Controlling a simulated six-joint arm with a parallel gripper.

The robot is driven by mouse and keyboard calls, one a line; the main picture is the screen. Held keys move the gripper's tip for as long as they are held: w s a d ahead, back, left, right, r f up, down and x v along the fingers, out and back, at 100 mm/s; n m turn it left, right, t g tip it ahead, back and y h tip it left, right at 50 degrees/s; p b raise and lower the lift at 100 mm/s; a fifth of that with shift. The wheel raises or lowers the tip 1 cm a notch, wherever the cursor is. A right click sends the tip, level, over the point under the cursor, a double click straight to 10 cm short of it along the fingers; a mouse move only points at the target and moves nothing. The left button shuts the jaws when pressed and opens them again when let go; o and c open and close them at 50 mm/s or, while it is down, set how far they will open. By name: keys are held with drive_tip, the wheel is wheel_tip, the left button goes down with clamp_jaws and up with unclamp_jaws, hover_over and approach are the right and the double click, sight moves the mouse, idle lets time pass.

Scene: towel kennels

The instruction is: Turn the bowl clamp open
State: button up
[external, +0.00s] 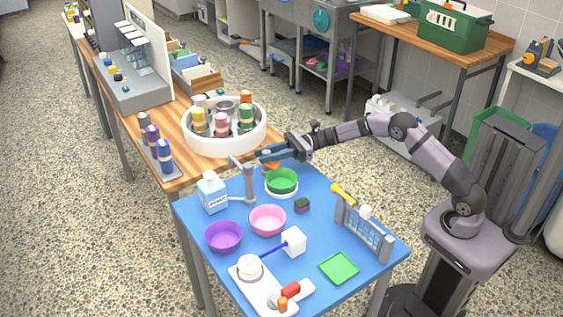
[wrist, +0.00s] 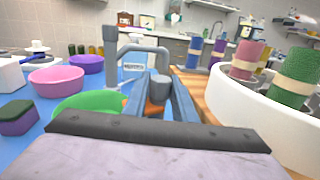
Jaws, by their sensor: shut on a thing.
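My gripper (external: 262,153) reaches in from the right over the table's back edge, and its blue fingers also show in the wrist view (wrist: 158,82). The fingers are shut on a grey upright knob (wrist: 158,89), which I take as the handle of the bowl clamp. An orange part (external: 271,165) lies low beneath the fingers; how it joins the knob is hidden. A green bowl (external: 282,180) sits in a white ring just in front of the gripper. A grey post with a bent arm (external: 249,184) stands beside the fingers.
A pink bowl (external: 267,220), a purple bowl (external: 223,237), a light-blue bottle (external: 211,193) and a dark green-and-purple block (external: 302,205) are on the blue table. A grey rack (external: 363,232) stands at its right.

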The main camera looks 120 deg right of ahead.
drive_tip(key=shift+d+r+n+y, duration=0.1)
drive_tip(key=shift+r+n+y, duration=0.1)
drive_tip(key=shift+n+y, duration=1.1)
drive_tip(key=shift+y, duration=0.6)
drive_tip(key=o, duration=1)
drive_tip(key=shift+o, duration=0.2)
drive_tip(key=shift+f, duration=0.15)
drive_tip(key=shift+s, duration=0.1)
drive_tip(key=shift+s+d+b, duration=0.1)
drive_tip(key=shift+s+b, duration=0.2)
drive_tip(key=shift+s, duration=3.25)
